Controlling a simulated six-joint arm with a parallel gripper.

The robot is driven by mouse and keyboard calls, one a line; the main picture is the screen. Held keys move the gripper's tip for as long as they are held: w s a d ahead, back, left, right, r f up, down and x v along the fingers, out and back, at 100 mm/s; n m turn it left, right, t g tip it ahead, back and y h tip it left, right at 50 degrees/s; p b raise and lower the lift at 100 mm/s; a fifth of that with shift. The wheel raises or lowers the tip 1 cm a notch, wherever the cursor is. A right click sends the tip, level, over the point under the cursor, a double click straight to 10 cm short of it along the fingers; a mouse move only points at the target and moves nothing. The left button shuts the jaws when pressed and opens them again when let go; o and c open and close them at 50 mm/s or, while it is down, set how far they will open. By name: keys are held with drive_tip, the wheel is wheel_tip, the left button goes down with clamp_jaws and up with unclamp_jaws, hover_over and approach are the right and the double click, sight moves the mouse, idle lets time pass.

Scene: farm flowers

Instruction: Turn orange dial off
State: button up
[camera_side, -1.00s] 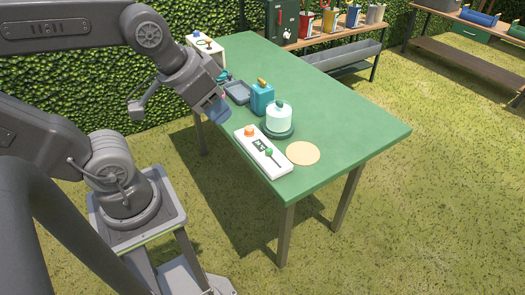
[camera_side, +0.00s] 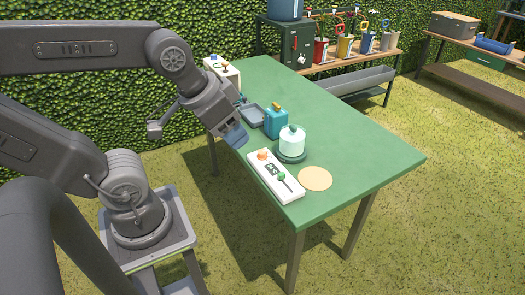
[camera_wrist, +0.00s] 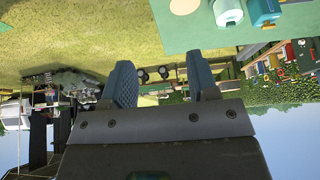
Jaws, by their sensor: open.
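The orange dial (camera_side: 262,154) sits at the far left end of a white control panel (camera_side: 281,186) on the green table. The panel also has a small dark display and a green knob on a slider (camera_side: 281,176). My gripper (camera_side: 236,136) is above the table's left edge, up and to the left of the dial and apart from it. In the wrist view my gripper (camera_wrist: 160,85) shows two blue-grey fingers spread apart with nothing between them. The panel and dial are not visible in the wrist view.
A white-and-green lidded jar (camera_side: 291,140) stands on a dark base behind the panel, with a teal canister (camera_side: 275,121) and a grey tray (camera_side: 252,115) farther left. A round tan mat (camera_side: 315,179) lies right of the panel. The table's right part (camera_side: 370,160) is clear.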

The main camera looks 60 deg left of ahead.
drive_tip(key=shift+o, duration=0.4)
drive_tip(key=w+a+f+m+g, duration=0.1)
drive_tip(key=w+a+m+g, duration=0.1)
drive_tip(key=w+a, duration=0.3)
drive_tip(key=w, duration=0.3)
drive_tip(key=shift+w+y, duration=0.2)
drive_tip(key=shift+y, duration=0.1)
drive_tip(key=m+g, duration=0.4)
hover_over(262, 151)
wheel_tip(262, 151, down, 14)
wheel_tip(262, 151, down, 14)
drive_tip(key=shift+r, duration=0.2)
drive_tip(key=c, duration=0.9)
